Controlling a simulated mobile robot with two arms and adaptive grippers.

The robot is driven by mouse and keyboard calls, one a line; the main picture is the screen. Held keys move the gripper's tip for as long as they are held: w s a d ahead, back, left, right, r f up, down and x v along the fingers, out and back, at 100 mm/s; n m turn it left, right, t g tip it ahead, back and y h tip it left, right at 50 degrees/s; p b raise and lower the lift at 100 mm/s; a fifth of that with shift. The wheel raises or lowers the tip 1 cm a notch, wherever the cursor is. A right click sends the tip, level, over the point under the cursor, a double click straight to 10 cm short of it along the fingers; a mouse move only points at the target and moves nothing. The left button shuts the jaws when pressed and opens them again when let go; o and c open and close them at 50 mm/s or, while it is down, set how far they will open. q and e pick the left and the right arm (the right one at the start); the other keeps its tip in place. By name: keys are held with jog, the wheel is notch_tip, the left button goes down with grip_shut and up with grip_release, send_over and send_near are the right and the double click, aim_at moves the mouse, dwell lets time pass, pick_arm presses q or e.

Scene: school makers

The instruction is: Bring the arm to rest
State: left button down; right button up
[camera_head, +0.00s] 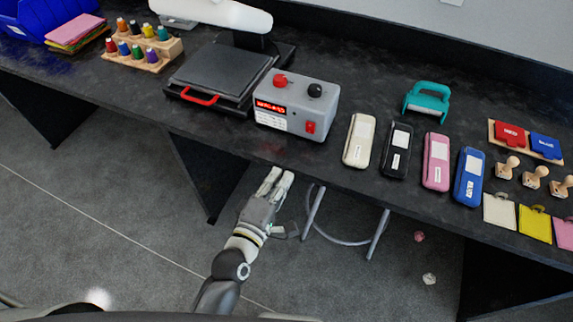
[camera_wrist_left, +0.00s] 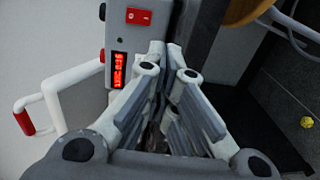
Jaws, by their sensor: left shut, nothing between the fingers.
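My left gripper (camera_head: 276,180) hangs in front of the black table's (camera_head: 120,85) front edge, in the head view below the grey control box (camera_head: 296,103). Its fingers are together and hold nothing. In the left wrist view the gripper (camera_wrist_left: 168,50) points towards a grey box with a red switch (camera_wrist_left: 140,16) and a red display (camera_wrist_left: 119,68). My left arm (camera_head: 225,275) comes up from the bottom of the head view. My right gripper is in neither view.
A heat press (camera_head: 215,75) with a red handle stands left of the control box. Pencil cases, including a white one (camera_head: 360,140) and a blue one (camera_head: 469,177), lie to its right. A stool (camera_head: 345,230) stands under the table. Crumpled scraps (camera_head: 429,279) lie on the floor.

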pick_arm(q)
jog(key=shift+s+a+f, duration=0.1)
jog(key=shift+s+a, duration=0.1)
jog(key=shift+s, duration=0.4)
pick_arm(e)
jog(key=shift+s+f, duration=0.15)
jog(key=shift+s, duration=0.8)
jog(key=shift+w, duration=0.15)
